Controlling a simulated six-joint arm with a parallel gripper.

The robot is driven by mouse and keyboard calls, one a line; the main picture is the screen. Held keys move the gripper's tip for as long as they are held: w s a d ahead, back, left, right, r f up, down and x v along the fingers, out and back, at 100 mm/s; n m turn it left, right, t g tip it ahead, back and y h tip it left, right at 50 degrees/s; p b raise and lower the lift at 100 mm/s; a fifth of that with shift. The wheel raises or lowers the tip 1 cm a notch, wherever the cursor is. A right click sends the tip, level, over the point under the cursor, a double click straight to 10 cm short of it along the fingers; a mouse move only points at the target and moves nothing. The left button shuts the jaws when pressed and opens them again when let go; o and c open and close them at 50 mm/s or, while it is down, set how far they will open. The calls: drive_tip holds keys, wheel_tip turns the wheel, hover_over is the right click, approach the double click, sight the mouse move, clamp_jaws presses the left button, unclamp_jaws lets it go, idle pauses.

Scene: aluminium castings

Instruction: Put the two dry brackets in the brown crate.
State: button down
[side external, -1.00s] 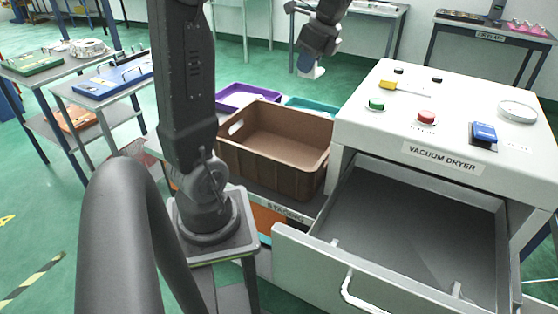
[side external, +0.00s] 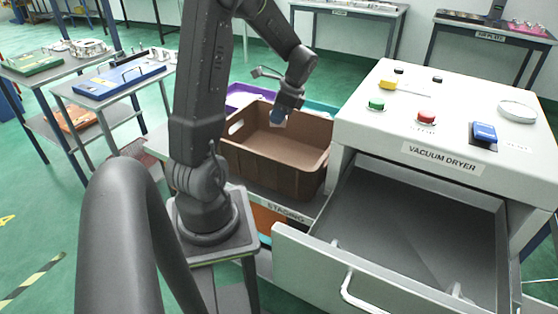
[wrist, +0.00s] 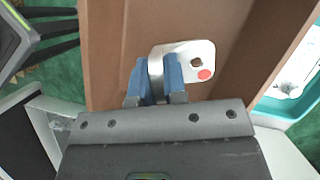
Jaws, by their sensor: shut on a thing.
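In the wrist view a pale metal bracket (wrist: 205,56) with a hole and a red dot is clamped between the blue fingers of my gripper (wrist: 158,80). In the side view my gripper (side external: 278,117) points down over the brown crate (side external: 262,175), its fingertips at about the level of the crate's opening. The bracket is barely visible there. The wrist view shows the crate's brown interior (wrist: 118,50) behind the bracket. No other bracket shows on the visible part of the crate floor; part of the inside is hidden.
The vacuum dryer (side external: 440,157) stands right of the crate, its drawer (side external: 400,225) pulled open. A small pale shape (side external: 455,291) in the drawer's near right is unclear. Purple (side external: 240,96) and teal (side external: 318,106) bins stand behind the crate.

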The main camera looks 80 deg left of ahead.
approach(278, 155)
drive_tip(key=s+d+f, duration=0.2)
drive_tip(key=s+f, duration=0.1)
drive_tip(key=s+d+f, duration=0.1)
drive_tip(key=s+f, duration=0.1)
drive_tip(key=shift+d, duration=0.15)
drive_tip(key=shift+f, duration=0.15)
drive_tip(key=c, duration=1.2)
unclamp_jaws()
drive_tip(key=shift+o, duration=0.2)
drive_tip(key=v, duration=1.2)
